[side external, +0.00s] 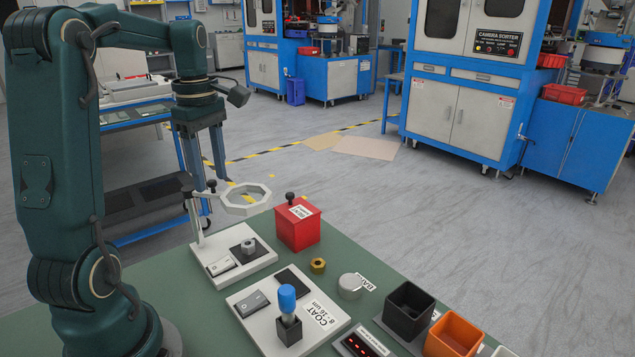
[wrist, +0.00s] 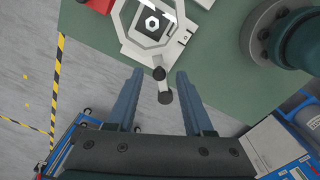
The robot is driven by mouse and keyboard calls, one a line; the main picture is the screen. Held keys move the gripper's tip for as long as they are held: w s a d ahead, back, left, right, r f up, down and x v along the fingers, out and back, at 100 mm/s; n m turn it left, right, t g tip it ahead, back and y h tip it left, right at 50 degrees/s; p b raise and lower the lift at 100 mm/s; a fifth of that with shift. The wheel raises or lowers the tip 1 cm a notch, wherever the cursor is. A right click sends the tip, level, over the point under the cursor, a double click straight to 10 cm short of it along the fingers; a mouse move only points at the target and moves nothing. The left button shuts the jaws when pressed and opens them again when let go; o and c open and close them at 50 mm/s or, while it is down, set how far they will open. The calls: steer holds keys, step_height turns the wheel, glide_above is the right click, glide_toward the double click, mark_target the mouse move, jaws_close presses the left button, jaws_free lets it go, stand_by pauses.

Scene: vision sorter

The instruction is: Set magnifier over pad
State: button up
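The magnifier is a pale eight-sided ring (side external: 245,199) on an arm from a thin post on a white base (side external: 215,252). In the wrist view the ring (wrist: 124,40) frames the dark pad (wrist: 139,22), with a hex nut (wrist: 152,22) on it. In the side view the pad (side external: 237,252) and nut (side external: 248,245) show below the ring; exact alignment is unclear. My gripper (side external: 200,190) is at the post end of the magnifier. In the wrist view my gripper (wrist: 156,72) is open, with a dark knob (wrist: 158,74) between its fingertips, gaps both sides.
A red box (side external: 298,228) stands close to the right of the ring. In front are a COAT base (side external: 262,335) with a blue-topped tool (side external: 287,298), a brass nut (side external: 318,265), a round metal piece (side external: 350,286), and black (side external: 408,310) and orange (side external: 453,336) bins.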

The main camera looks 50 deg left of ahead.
mark_target(213, 181)
steer(key=shift+r, duration=2.6)
steer(key=shift+w+d, duration=0.1)
steer(key=shift+d, duration=0.05)
steer(key=s+d+r+m+t, duration=0.2)
steer(key=d+m, duration=0.6)
steer(key=d, duration=0.5)
steer(key=s+d+f+m+t, duration=0.3)
steer(key=d+f+m, duration=0.3)
steer(key=m, duration=0.8)
step_height(213, 181, down, 2)
steer(key=shift+s+d+m+t, duration=0.3)
steer(key=shift+s+d+m, duration=0.05)
steer(key=shift+m, duration=0.05)
